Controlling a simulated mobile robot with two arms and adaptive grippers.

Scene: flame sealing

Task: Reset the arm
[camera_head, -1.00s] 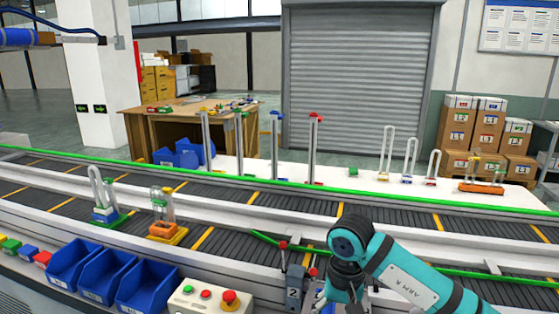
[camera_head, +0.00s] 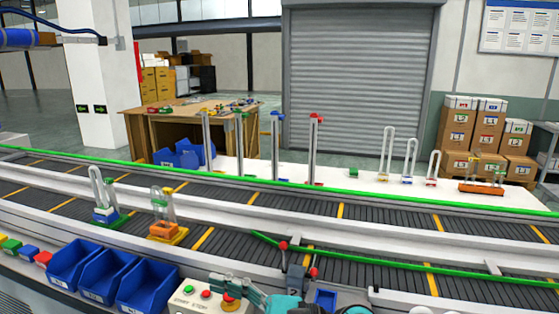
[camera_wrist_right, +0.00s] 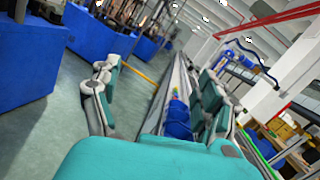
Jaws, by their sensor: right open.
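My right arm lies low at the bottom edge of the head view, pointing left. My right gripper (camera_head: 232,288) hangs over the white button box (camera_head: 180,303), in front of or above its red button (camera_head: 231,303); I cannot tell whether it touches it. In the right wrist view the gripper (camera_wrist_right: 158,88) has its two fingers spread apart, with nothing between them. My left gripper is in neither view.
A conveyor (camera_head: 290,212) runs across, carrying an orange-based fixture (camera_head: 165,229) and a blue-and-green-based fixture (camera_head: 104,213). Blue bins (camera_head: 147,287) stand left of the button box. A grey post with red-tipped levers (camera_head: 296,277) stands just behind my arm.

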